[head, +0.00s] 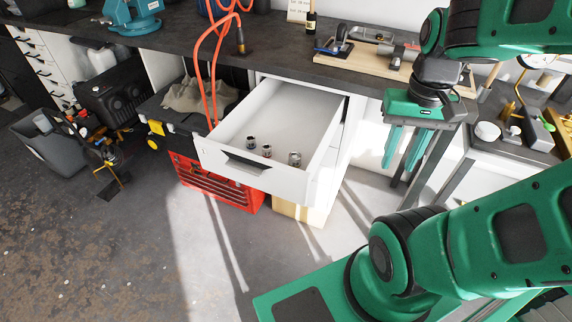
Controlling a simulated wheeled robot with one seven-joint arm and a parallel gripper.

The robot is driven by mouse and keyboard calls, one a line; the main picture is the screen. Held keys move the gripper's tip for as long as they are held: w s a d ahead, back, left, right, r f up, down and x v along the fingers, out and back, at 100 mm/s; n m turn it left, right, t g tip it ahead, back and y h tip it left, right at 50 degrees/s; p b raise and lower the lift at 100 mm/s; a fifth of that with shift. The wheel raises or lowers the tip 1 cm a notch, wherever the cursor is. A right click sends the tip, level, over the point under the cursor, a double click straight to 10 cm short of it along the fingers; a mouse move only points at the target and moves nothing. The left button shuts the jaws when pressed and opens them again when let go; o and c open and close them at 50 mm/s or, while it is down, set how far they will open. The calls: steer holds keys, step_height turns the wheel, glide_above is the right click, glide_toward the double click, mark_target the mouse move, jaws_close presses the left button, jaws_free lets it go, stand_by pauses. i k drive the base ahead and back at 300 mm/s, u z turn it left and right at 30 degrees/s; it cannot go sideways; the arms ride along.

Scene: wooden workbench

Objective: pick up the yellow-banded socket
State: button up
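Three small metallic sockets stand in the open white drawer (222,160), near its front: a left socket (250,142), a middle socket (267,151) and a right socket (294,159). They are too small in the head view to tell which one has a yellow band. My gripper (398,170) hangs pointing down to the right of the drawer, apart from it and in front of the bench. Its two green fingers are spread with a gap between them, and I see nothing held.
The dark bench top (190,42) runs above the drawer. An orange cable (213,75) hangs past the drawer's left side. A wooden board with tools (365,62) lies on the bench. The drawer's back half is clear.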

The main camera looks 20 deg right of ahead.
mark_target(295, 157)
steer(key=u, duration=1.8)
steer(key=k, duration=1.4)
steer(key=z, duration=1.55)
steer(key=i, duration=1)
